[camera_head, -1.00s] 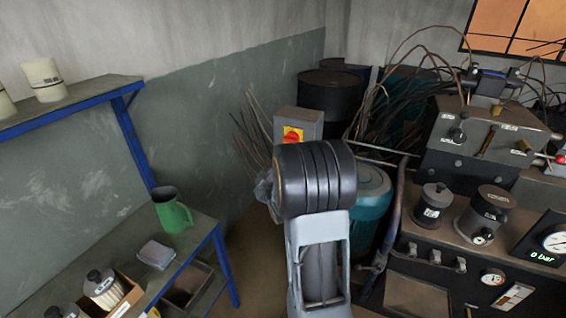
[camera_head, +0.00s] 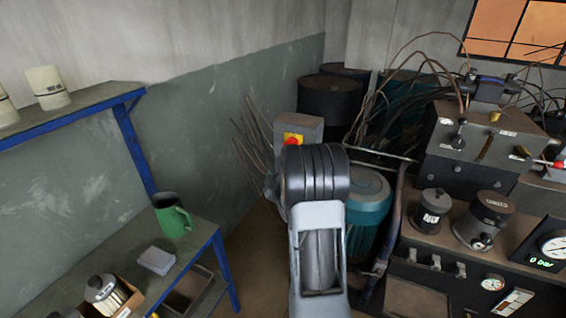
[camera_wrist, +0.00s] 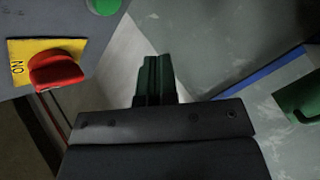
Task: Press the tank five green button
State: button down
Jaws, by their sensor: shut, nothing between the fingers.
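A green round button (camera_wrist: 104,5) is at the top edge of the wrist view, partly cut off. It sits on a grey control box (camera_wrist: 92,28), which also shows in the head view (camera_head: 311,127). No tank number is readable on it. Below the button is a red rotary switch (camera_wrist: 57,70) on a yellow plate marked "ON". My gripper (camera_wrist: 156,60) is shut and empty, to the right of the switch and lower than the button in the picture. It appears apart from the box. In the head view my arm hides the gripper.
A teal tank (camera_head: 368,203) stands right of my arm, beside a machine bench (camera_head: 440,285) with gauges. A blue-framed table (camera_head: 200,245) with a green jug (camera_head: 172,216) is on the left. Dark drums (camera_head: 328,100) and thin rods stand behind the box.

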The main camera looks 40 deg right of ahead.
jog(key=shift+w+d+b, duration=0.1)
jog(key=shift+w+d, duration=0.25)
jog(key=shift+d, duration=0.35)
jog(key=shift+w+d+b, duration=0.1)
jog(key=shift+w+d, duration=0.3)
jog(key=shift+d, duration=0.35)
jog(key=shift+w+d+b, duration=0.1)
jog(key=shift+w+d, duration=0.25)
jog(key=shift+d, duration=0.35)
jog(key=shift+w+d+b, duration=0.4)
jog(key=shift+d+b, duration=0.35)
jog(key=shift+d, duration=0.05)
dwell(1.4)
jog(key=shift+s+a, duration=0.1)
jog(key=shift+a, duration=0.05)
jog(key=shift+s+a+b, duration=0.35)
jog(key=shift+a+b, duration=0.2)
jog(key=shift+a, duration=0.05)
dwell(0.3)
jog(key=shift+s+a+b, duration=0.4)
jog(key=shift+a, duration=0.35)
jog(key=shift+s+a+b, duration=0.35)
jog(key=shift+a+b, duration=0.05)
jog(key=shift+a, duration=0.35)
jog(key=shift+s+a+b, duration=0.4)
jog(key=shift+a, duration=0.35)
